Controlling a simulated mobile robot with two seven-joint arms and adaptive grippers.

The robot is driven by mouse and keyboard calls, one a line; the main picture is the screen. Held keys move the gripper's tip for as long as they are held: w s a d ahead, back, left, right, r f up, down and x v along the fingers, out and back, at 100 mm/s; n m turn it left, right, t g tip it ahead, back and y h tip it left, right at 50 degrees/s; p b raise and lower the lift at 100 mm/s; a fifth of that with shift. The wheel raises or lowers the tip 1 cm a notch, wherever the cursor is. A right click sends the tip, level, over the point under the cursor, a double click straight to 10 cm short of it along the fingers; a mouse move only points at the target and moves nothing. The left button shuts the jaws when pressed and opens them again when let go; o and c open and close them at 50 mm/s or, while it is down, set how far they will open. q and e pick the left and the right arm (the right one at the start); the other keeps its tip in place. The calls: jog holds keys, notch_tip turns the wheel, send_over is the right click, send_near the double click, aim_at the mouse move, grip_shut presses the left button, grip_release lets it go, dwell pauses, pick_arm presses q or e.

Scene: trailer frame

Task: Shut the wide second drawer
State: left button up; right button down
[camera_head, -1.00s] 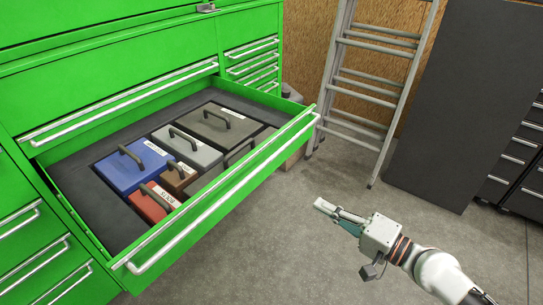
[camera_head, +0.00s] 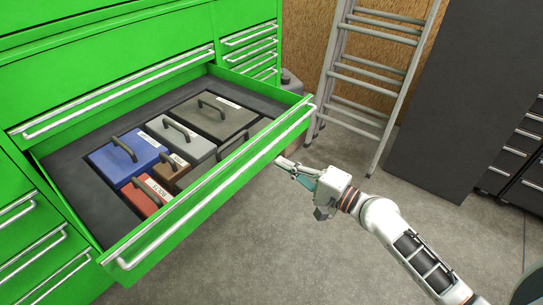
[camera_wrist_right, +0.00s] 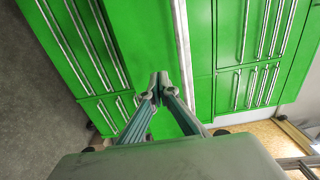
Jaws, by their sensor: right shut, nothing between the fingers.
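The wide second drawer (camera_head: 215,190) of the green cabinet is pulled well out. Its front has a long silver bar handle (camera_head: 205,193). Inside, on a dark liner, are several lidded boxes with handles: blue, red, brown and grey. My right gripper (camera_head: 281,161) is just outside the drawer front, near its right end and below the handle. Its fingers are shut and empty. Whether the tips touch the front cannot be told. In the right wrist view the closed fingertips (camera_wrist_right: 159,80) point at the green drawer front (camera_wrist_right: 140,40), beside the handle (camera_wrist_right: 183,50). My left gripper is out of view.
The green cabinet (camera_head: 110,35) has shut drawers above, to the left and to the right of the open one. A metal ladder (camera_head: 372,85) leans at the back beside a dark panel (camera_head: 445,90). The grey floor (camera_head: 250,260) in front is clear.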

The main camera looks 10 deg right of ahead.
aim_at(270, 158)
jog(key=x, duration=0.4)
jog(key=shift+w+a, duration=0.25)
